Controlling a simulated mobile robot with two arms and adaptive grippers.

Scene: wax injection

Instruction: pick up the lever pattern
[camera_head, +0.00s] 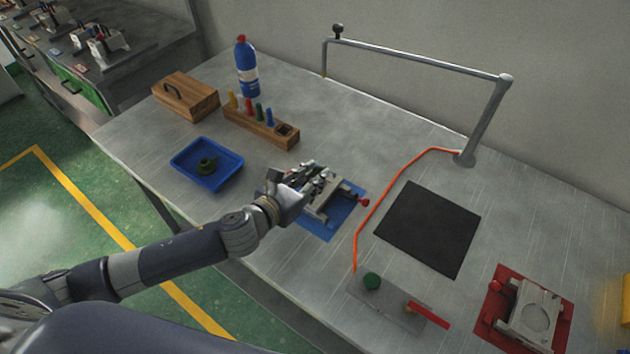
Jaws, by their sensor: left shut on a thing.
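My left gripper (312,180) is over the metal mould (325,205) on the blue mat (319,232). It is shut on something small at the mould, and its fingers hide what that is. I cannot make out a lever pattern for certain. The mould has a red knob (364,202) on its right side. A dark green round piece (207,165) lies in the blue tray (180,174), left of the gripper. My right gripper is not in view.
A wooden block with coloured tools (262,128), a wooden box (186,97) and a blue bottle (246,68) stand behind. A black mat (428,228), an orange hose (374,209) and a metal frame (487,115) are to the right. A second mould (534,318) sits on a red mat (493,303).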

